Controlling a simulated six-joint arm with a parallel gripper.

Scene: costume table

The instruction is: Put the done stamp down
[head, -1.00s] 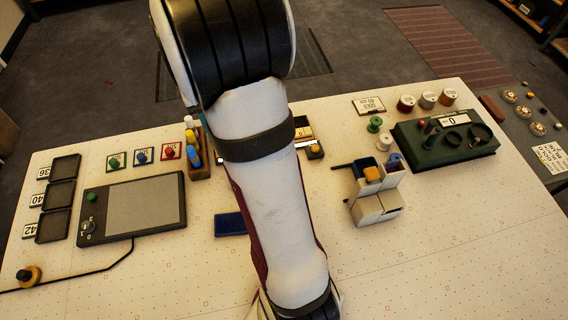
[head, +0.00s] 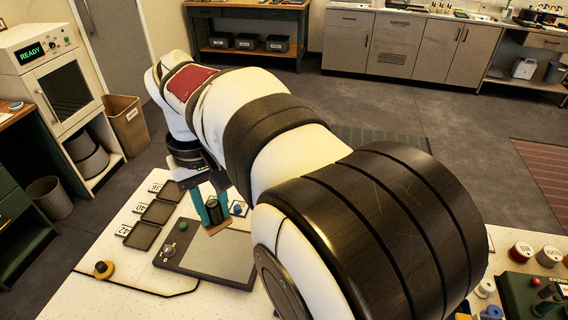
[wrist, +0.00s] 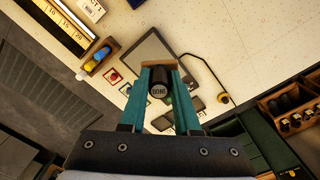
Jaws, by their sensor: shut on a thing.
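My gripper (head: 213,203) has teal fingers shut on the done stamp (head: 214,213), which has a black handle and a wooden base. In the wrist view the handle top (wrist: 158,89) reads DONE, between the fingertips (wrist: 159,78). In the head view the stamp appears over the back part of the grey panel (head: 225,262). I cannot tell its height above the table. The stamp rack (wrist: 98,60), with yellow and blue handles in it, shows in the wrist view.
Three dark trays (head: 157,212) with number cards lie left of the panel. A yellow-topped knob (head: 103,269) with a black cable is at the front left. Bare table lies around it.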

